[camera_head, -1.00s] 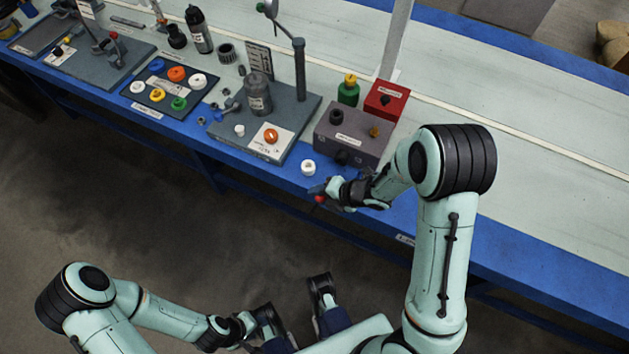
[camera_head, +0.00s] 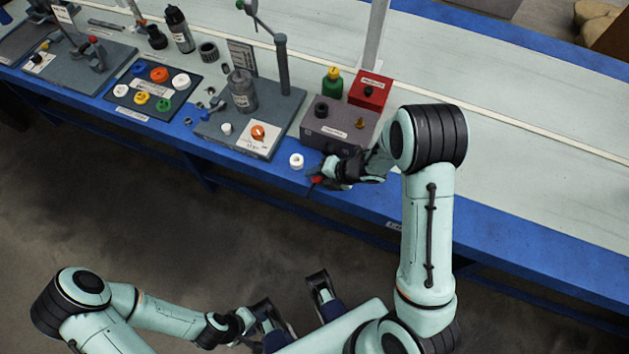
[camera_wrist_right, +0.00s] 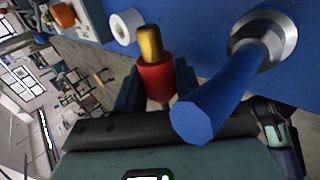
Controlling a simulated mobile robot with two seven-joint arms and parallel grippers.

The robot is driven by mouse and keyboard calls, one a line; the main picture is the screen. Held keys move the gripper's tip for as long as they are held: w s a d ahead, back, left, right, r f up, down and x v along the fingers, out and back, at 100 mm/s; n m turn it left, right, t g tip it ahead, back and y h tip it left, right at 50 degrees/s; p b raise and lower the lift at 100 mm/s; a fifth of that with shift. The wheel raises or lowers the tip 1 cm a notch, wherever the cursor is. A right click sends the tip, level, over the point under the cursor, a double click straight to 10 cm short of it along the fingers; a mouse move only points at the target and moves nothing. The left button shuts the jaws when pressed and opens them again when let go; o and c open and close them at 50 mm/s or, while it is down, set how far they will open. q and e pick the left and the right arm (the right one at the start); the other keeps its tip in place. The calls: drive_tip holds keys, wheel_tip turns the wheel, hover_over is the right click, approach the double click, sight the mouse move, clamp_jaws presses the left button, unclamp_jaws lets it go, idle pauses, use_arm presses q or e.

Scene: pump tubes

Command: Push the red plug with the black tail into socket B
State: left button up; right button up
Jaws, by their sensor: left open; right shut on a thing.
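The red plug (camera_wrist_right: 157,80) with a gold tip is between the fingers of my right gripper (camera_wrist_right: 158,88) in the wrist view, its tip pointing up the picture toward the blue bench. In the head view the red plug (camera_head: 317,180) shows as a small red spot at my right gripper (camera_head: 322,175), by the bench's front edge. A thin dark tail seems to hang below it. In the wrist view a thick blue piece (camera_wrist_right: 215,95) runs from a metal ring (camera_wrist_right: 265,38), right of the plug. I cannot make out a letter B. My left gripper (camera_head: 248,322) is open, low over the floor.
A white ring (camera_head: 296,161) lies on the bench edge, just beyond my right gripper; it also shows in the wrist view (camera_wrist_right: 125,27). A grey box (camera_head: 338,130) and a red box (camera_head: 369,91) stand behind. A tray of coloured rings (camera_head: 150,88) is left.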

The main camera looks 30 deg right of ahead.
drive_tip(key=shift+w+d, duration=0.45)
drive_tip(key=shift+d, duration=0.1)
idle(1.3)
drive_tip(key=shift+w+d+p, duration=1.15)
drive_tip(key=shift+w+d, duration=0.1)
drive_tip(key=shift+d, duration=0.3)
idle(0.5)
drive_tip(key=o, duration=1.1)
